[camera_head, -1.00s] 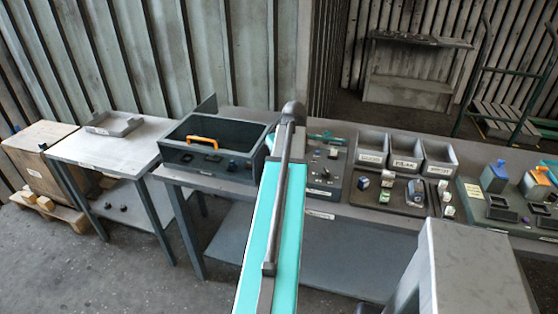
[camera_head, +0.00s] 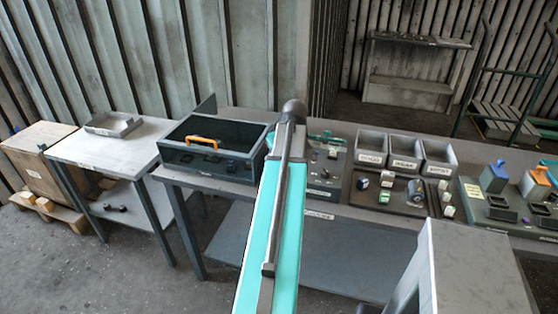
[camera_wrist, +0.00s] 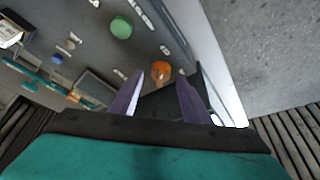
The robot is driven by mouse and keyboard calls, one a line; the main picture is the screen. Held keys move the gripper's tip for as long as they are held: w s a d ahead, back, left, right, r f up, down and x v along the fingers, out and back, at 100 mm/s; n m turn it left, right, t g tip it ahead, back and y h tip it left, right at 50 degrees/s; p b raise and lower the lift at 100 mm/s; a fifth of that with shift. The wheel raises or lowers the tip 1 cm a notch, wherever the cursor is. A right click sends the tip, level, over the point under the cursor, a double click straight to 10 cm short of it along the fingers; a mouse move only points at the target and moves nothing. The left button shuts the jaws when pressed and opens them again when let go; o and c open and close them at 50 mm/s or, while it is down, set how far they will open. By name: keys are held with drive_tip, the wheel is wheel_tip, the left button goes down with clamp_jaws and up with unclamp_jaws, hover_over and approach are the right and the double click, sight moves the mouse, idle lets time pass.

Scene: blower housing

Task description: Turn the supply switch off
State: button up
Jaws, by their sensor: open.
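In the wrist view my gripper (camera_wrist: 161,82) is open, with its two purple-grey fingers apart. A small orange knob (camera_wrist: 161,70) on a dark grey panel (camera_wrist: 98,50) appears between the fingertips. Whether the fingers touch it, I cannot tell. A green round button (camera_wrist: 121,27) and a blue knob (camera_wrist: 57,59) are on the same panel. The labels are too small to read, so I cannot tell which control is the supply switch. In the head view a control panel (camera_head: 320,190) stands on the bench right of my arm; my gripper is hidden there.
A dark box with an orange handle (camera_head: 202,139) stands left of my arm. Grey bins (camera_head: 405,150) and a tray of small parts (camera_head: 400,205) lie right of the panel. A pale edge (camera_wrist: 222,70) borders the panel in the wrist view, with bare floor beyond.

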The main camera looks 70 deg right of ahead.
drive_tip(key=b+v, duration=0.2)
drive_tip(key=v, duration=1.1)
drive_tip(key=shift+b, duration=0.4)
idle(0.4)
